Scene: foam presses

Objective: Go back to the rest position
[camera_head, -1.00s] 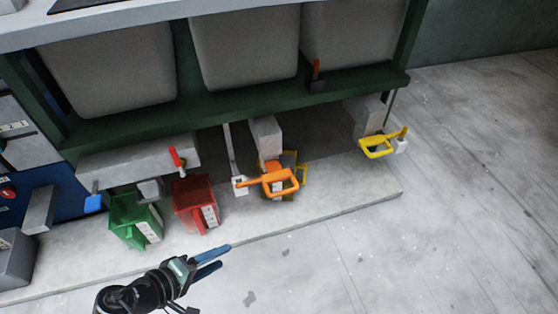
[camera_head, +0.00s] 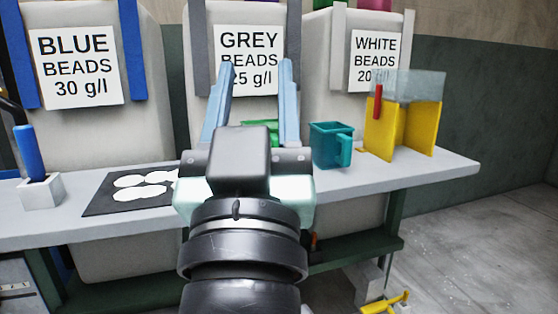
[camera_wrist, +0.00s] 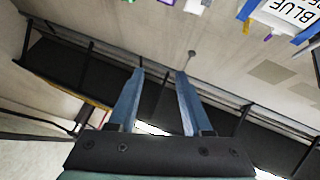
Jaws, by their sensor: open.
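My gripper (camera_head: 254,70) is raised in front of the grey beads bin in the head view, its two blue fingers pointing up and spread apart with nothing between them. In the wrist view my gripper (camera_wrist: 160,75) also shows open and empty, with the wall and dark overhead structure beyond its fingers.

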